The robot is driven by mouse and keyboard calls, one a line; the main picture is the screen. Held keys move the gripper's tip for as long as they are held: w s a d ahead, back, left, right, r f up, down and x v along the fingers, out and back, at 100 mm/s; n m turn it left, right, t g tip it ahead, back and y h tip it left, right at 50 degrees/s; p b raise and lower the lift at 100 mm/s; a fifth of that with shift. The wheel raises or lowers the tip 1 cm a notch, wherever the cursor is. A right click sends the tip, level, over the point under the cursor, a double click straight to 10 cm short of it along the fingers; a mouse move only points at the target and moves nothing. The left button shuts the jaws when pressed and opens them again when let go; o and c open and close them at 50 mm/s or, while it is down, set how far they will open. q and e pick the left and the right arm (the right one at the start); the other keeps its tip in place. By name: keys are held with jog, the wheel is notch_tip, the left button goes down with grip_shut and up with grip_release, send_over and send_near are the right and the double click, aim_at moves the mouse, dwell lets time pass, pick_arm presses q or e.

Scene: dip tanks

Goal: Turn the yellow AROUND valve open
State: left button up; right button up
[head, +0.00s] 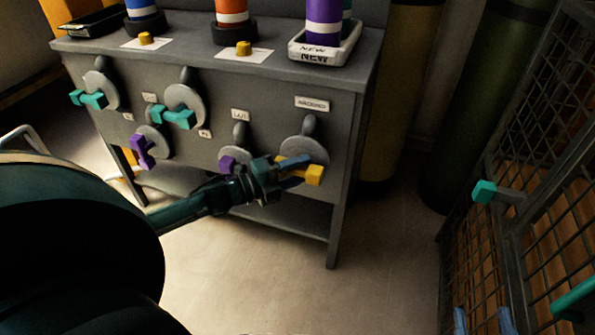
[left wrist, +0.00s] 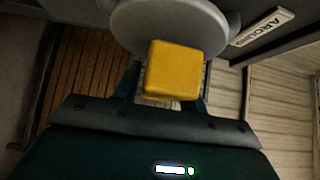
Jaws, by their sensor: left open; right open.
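The yellow valve handle (head: 314,175) sticks out from a grey round disc on the right of the cabinet front, below the AROUND label (head: 312,104). In the left wrist view the yellow handle (left wrist: 173,69) is close, end-on in front of the disc, with the label (left wrist: 262,27) beside it. My left gripper (head: 298,172) is open at the handle, one blue finger above and one below its bar; I cannot tell whether they touch it. My right gripper (head: 483,321) shows only its two blue fingertips at the bottom edge, apart and empty.
Teal handles (head: 180,117) and purple handles (head: 228,164) stick out further left on the cabinet. Bottles and a white NEW tray (head: 318,56) stand on top. A wire cage with a teal handle (head: 485,191) is at right. The floor between is clear.

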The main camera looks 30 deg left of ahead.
pick_arm(q)
jog(key=shift+c, duration=0.4)
grip_shut()
